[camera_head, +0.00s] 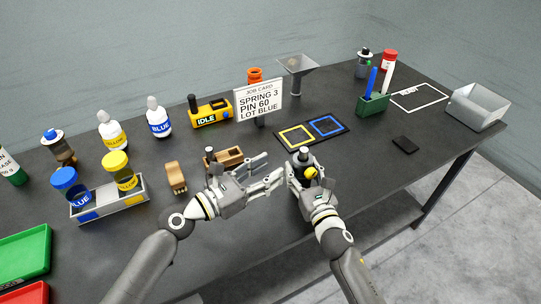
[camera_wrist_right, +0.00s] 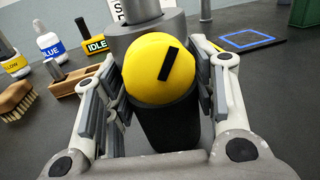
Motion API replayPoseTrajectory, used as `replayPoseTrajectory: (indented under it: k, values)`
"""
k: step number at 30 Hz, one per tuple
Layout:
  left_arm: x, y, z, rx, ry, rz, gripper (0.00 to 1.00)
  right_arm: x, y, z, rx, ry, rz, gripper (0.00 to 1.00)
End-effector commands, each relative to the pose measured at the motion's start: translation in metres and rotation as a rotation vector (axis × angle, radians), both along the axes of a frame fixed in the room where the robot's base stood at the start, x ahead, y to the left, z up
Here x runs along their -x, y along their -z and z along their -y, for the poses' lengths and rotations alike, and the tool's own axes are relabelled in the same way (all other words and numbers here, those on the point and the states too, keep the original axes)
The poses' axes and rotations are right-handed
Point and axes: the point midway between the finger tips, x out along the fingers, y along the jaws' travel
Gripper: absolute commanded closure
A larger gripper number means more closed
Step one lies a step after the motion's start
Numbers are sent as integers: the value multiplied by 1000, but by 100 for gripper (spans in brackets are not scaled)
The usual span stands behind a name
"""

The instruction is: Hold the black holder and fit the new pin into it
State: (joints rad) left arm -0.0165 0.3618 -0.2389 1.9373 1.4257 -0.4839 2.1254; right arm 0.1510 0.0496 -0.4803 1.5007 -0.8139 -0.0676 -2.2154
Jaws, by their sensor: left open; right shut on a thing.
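My right gripper (camera_head: 304,168) is shut on a black tapered holder (camera_wrist_right: 168,125). A wooden block (camera_head: 231,157) with a dark upright peg (camera_head: 210,152) stands behind my left wrist. I cannot tell which piece is the new pin.
A job card (camera_head: 258,101) reads spring 3, pin 60, lot blue. A mat with yellow and blue squares (camera_head: 312,133) lies behind the grippers. A brush (camera_head: 176,178) and a bottle tray (camera_head: 110,206) are at left. A green pen box (camera_head: 371,105) stands at right.

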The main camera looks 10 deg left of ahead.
Motion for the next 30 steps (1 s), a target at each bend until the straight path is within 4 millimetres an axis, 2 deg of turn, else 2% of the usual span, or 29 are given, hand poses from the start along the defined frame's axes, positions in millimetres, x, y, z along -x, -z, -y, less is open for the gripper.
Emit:
replayPoseTrajectory:
  k: [1,6,19,23,30]
  values:
    - [0,0,0,0,0,0,59,0,-1,0,-1,-1,3,45]
    - [0,0,0,0,0,0,59,0,-1,0,0,-1,1,23]
    - [0,0,0,1,-1,1,59,6,2,3,2,0,-1,23]
    - [0,0,0,1,-1,1,59,21,2,9,1,-1,-2,23]
    - [0,0,0,1,-1,1,59,66,2,30,1,0,-3,23]
